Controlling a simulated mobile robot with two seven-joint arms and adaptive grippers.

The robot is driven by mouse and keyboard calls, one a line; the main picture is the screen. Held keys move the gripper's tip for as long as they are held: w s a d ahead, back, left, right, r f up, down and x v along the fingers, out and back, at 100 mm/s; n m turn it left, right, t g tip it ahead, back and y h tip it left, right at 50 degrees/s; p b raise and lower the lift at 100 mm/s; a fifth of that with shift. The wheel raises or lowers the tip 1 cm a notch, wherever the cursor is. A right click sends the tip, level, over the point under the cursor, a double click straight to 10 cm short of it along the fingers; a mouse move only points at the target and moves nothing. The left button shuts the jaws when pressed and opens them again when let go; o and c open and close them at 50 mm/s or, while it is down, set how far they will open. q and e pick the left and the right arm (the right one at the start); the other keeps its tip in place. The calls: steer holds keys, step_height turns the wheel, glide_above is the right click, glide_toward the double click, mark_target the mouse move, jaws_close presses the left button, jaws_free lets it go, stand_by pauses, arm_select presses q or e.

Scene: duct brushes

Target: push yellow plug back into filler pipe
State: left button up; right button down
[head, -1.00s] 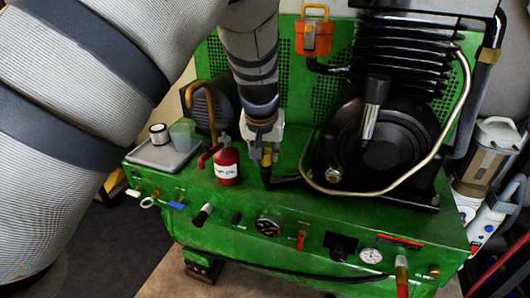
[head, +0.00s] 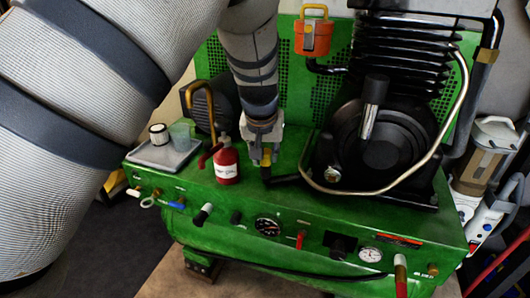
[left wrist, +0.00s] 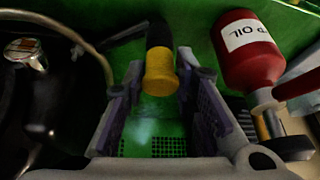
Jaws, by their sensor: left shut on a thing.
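The yellow plug (head: 266,159) sits at the mouth of the black filler pipe (head: 266,174), which rises from the green deck and bends right. In the left wrist view the yellow plug (left wrist: 160,75) is in line with the black filler pipe (left wrist: 158,36) and meets its end. How deep it sits I cannot tell. My left gripper (head: 265,160) comes down from above, shut on the plug. In the left wrist view the fingers of my left gripper (left wrist: 163,84) stand on both sides of it. My right gripper is not in view.
A red oil bottle (head: 227,164) stands just left of the pipe. A grey tray (head: 145,157) with a filter and a cup lies farther left. The black compressor (head: 385,150) with its bent metal tube stands close on the right. Gauges and knobs line the front panel.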

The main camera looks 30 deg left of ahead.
arm_select(q)
steer(key=shift+f, duration=0.45)
steer(key=o, duration=1)
steer(key=shift+o, duration=0.2)
steer(key=shift+r, duration=0.1)
steer(key=v, duration=1.1)
steer(key=shift+s+r, duration=0.2)
steer(key=shift+r, duration=0.15)
steer(key=shift+d, duration=0.1)
